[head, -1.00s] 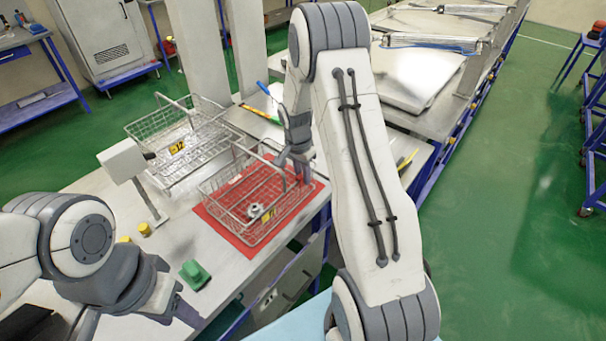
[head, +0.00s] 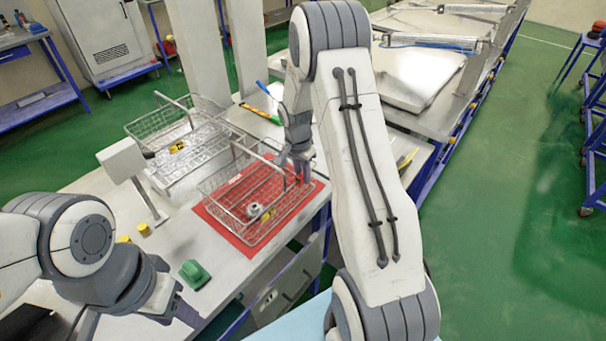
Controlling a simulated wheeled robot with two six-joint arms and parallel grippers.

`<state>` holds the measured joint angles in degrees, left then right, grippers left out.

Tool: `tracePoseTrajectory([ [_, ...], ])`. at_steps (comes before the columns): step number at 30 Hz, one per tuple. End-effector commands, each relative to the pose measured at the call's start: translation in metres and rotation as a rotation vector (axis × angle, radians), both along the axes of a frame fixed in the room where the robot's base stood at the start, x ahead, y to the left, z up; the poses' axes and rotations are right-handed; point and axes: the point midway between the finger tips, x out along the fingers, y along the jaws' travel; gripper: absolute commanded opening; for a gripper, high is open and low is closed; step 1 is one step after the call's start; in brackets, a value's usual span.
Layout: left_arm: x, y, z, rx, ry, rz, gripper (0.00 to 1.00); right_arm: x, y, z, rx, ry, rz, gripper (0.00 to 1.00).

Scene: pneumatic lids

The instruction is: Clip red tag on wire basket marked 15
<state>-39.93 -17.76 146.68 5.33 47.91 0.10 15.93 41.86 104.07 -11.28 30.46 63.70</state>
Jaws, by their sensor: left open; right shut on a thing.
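A wire basket (head: 232,191) with a raised handle stands on a red mat (head: 222,235) on the bench. It has a yellow number label (head: 268,214) on its near side; I cannot read the number surely. A metal part (head: 255,211) lies inside it. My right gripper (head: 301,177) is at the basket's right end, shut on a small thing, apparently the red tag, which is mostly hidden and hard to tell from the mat. I cannot tell whether it touches the rim. My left gripper (head: 183,308) is open and empty at the bench's near left.
A second wire basket (head: 140,132) with a yellow label (head: 177,147) stands behind, to the left. A post with a grey box (head: 122,160), yellow caps (head: 144,229) and a green object (head: 194,274) are on the left of the bench. Pens lie behind the near basket.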

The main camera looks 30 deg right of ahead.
Motion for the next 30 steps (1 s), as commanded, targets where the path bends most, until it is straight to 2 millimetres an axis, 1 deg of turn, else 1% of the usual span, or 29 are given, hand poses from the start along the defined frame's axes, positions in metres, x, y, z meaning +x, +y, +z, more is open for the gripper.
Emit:
tracePoseTrajectory([
  [11, 0.0, 0.0, -0.0014, 0.0, 0.0, 0.0, 0.5, 0.0003, 0.0001, -0.0001, 0.0, 0.0, 0.0, 0.0],
  [25, 0.0, 0.0, -0.008, 0.0, 0.0, 0.0, 0.5, 0.0003, 0.0001, -0.0067, 0.0, 0.0, 0.0, 0.0],
  [29, 0.0, 0.0, -0.007, 0.0, 0.0, 0.0, 0.5, 0.0002, 0.0001, -0.0058, 0.0, 0.0, 0.0, 0.0],
  [30, 0.0, 0.0, -0.007, 0.0, 0.0, 0.0, 0.5, 0.0002, 0.0001, -0.0058, 0.0, 0.0, 0.0, 0.25],
])
